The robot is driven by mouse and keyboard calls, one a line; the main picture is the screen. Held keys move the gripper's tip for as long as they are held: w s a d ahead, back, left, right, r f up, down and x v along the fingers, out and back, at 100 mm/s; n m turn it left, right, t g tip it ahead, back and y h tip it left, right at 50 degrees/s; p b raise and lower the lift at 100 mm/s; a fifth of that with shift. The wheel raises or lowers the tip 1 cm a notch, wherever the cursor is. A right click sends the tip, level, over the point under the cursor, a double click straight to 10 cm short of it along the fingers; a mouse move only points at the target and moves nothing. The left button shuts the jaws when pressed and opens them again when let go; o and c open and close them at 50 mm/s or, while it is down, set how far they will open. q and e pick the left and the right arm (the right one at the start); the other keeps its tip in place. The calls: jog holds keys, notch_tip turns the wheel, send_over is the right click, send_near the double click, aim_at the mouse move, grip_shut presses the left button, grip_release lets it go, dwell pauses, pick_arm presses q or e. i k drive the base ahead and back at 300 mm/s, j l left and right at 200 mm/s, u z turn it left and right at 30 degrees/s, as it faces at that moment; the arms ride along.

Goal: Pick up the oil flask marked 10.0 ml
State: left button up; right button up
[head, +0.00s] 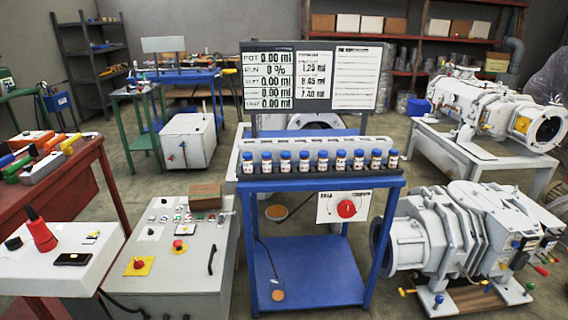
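Several small flasks with blue caps and pale labels stand upright in a row along the front of a blue cart (300,184). The leftmost flask (248,162) and the rightmost flask (392,159) mark the ends of the row, with a middle flask (322,161) between them. They look alike. The label writing is too small to read, so I cannot tell which flask is marked 10.0 ml. A grey slotted rack (300,145) runs right behind them. Neither of my grippers is in view.
A display board (316,78) with ml readings rises behind the flasks. A red knob (346,208) sits on a white panel below the cart top. A grey control cabinet (180,262) stands to the left, a grey pump (460,240) to the right. Floor shows between them.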

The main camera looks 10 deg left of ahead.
aim_at(375, 156)
jog(key=l+u, duration=0.5)
jog(key=l, duration=1.2)
jog(key=i+l, duration=0.6)
jog(key=j, duration=1.25)
